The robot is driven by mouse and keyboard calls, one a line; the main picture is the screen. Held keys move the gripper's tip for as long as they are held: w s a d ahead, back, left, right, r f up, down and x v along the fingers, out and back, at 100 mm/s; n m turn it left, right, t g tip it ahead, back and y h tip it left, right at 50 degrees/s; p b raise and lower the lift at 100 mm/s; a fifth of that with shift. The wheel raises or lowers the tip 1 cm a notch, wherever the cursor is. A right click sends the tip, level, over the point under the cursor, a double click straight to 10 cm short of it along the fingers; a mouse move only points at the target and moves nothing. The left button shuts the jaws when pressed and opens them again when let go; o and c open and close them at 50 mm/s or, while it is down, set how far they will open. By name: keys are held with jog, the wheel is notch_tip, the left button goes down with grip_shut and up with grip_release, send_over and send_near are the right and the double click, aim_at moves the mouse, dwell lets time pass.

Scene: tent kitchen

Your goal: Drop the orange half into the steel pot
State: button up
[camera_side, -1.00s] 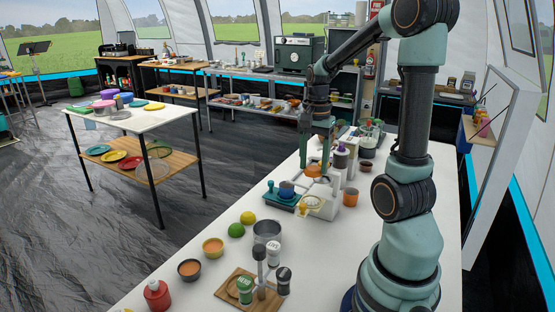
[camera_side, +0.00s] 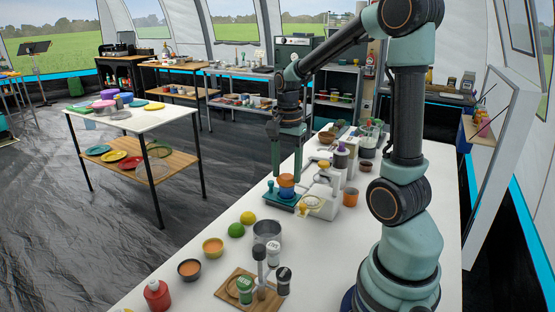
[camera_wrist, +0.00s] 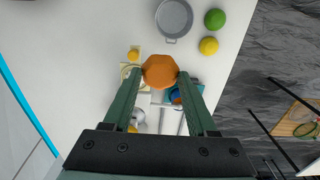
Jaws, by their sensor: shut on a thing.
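In the wrist view the orange half (camera_wrist: 160,71) sits between the two green fingertips (camera_wrist: 160,77). The steel pot (camera_side: 266,232) stands upright on the white table, nearer the side camera than my gripper. In the wrist view the pot (camera_wrist: 174,18) is beyond the fingertips, at the top, and looks empty. The orange half is apart from the pot.
A lime (camera_side: 236,230) and a lemon (camera_side: 248,218) lie beside the pot.

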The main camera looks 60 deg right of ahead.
jog(key=w+a+f, duration=0.2)
jog(key=a+f, duration=0.2)
jog(key=f, duration=0.2)
jog(key=shift+w+f, duration=0.15)
jog(key=shift+f, duration=0.15)
jog(key=shift+a, duration=0.1)
jog(key=o, duration=1.1)
jog(key=shift+o, duration=0.2)
notch_tip(320, 180, up, 12)
jog(key=shift+a+r, duration=0.1)
jog(key=shift+r, duration=0.05)
